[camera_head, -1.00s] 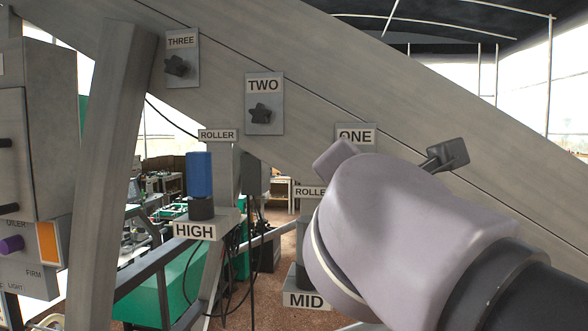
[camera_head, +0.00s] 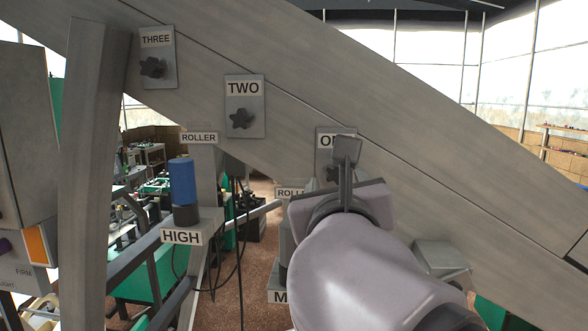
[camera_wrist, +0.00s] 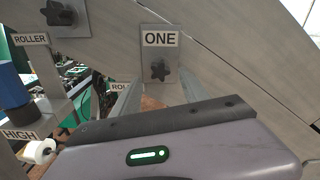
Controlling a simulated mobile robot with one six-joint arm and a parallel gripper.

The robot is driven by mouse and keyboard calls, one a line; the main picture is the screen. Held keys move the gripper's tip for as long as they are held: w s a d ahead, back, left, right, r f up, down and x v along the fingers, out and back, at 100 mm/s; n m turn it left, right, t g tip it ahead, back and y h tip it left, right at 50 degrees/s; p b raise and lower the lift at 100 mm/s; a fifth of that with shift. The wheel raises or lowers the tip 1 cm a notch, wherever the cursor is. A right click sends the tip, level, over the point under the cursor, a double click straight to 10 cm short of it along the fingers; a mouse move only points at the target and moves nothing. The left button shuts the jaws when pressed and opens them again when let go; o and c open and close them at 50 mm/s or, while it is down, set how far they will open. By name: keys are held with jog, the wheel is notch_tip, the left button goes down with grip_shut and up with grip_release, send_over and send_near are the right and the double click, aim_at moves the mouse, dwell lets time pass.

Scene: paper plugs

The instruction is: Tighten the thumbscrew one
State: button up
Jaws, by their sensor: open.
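Thumbscrew one is a dark star-shaped knob (camera_wrist: 160,70) on a grey plate labelled ONE (camera_wrist: 160,40), fixed to the sloping grey beam. It is fully visible in the wrist view. In the head view the knob (camera_head: 331,174) is mostly hidden behind my gripper (camera_head: 346,151), and its label is partly covered. My gripper is open and empty, with its fingers nearly in line with the head camera, in front of the plate. The gap to the knob cannot be judged.
Knobs TWO (camera_head: 240,118) and THREE (camera_head: 152,68) sit higher along the beam (camera_head: 440,160) to the left. A blue-topped roller post labelled HIGH (camera_head: 183,190) stands left. A grey upright (camera_head: 90,170) and a control box (camera_head: 25,140) are at the far left.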

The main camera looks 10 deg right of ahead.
aim_at(335, 175)
jog(key=shift+b+x, duration=0.5)
jog(key=shift+x, duration=1.55)
jog(key=shift+s, duration=0.1)
grip_shut()
